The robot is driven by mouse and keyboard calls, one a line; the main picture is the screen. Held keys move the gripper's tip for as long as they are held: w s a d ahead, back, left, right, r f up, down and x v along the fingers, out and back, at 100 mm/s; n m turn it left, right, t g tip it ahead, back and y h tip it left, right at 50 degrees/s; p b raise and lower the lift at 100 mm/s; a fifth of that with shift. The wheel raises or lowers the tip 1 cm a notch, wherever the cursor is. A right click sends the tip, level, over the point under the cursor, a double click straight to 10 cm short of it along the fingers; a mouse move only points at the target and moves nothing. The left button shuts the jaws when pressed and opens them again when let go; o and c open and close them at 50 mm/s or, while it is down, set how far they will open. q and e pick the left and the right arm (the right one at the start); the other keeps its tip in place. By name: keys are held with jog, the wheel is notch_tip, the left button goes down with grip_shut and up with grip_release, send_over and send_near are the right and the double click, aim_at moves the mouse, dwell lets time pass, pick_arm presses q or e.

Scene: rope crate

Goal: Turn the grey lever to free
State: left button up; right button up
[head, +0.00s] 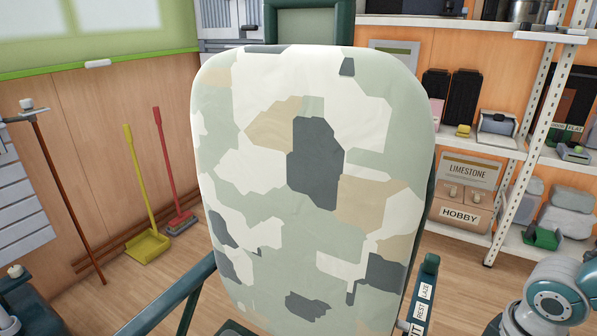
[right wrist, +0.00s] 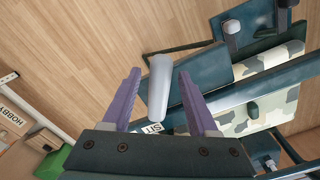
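The grey lever (right wrist: 158,95) shows in the right wrist view as a rounded pale handle. My right gripper (right wrist: 160,74) is open, with its two purple fingers either side of the lever and a visible gap on each side. A white SIT label (right wrist: 152,128) is partly hidden beside the lever. In the head view the lever's dark green label panel (head: 424,290) carries white LAZE and REST tags; the lower tag is cut off. My right gripper is out of the head view; only my right arm shows at lower right. My left gripper is not in view.
A camouflage-patterned chair back (head: 310,180) fills the middle of the head view and hides much behind it. A metal shelf unit (head: 475,235) with boxes stands at right. A yellow dustpan (head: 148,245) and a red-handled broom (head: 170,170) lean on the left wall.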

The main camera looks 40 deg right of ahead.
jog(key=shift+o, duration=0.2)
jog(key=shift+r, duration=0.25)
notch_tip(320, 180, up, 10)
jog(key=p, duration=0.5)
jog(key=shift+f+p, duration=0.25)
jog(key=shift+p, duration=0.1)
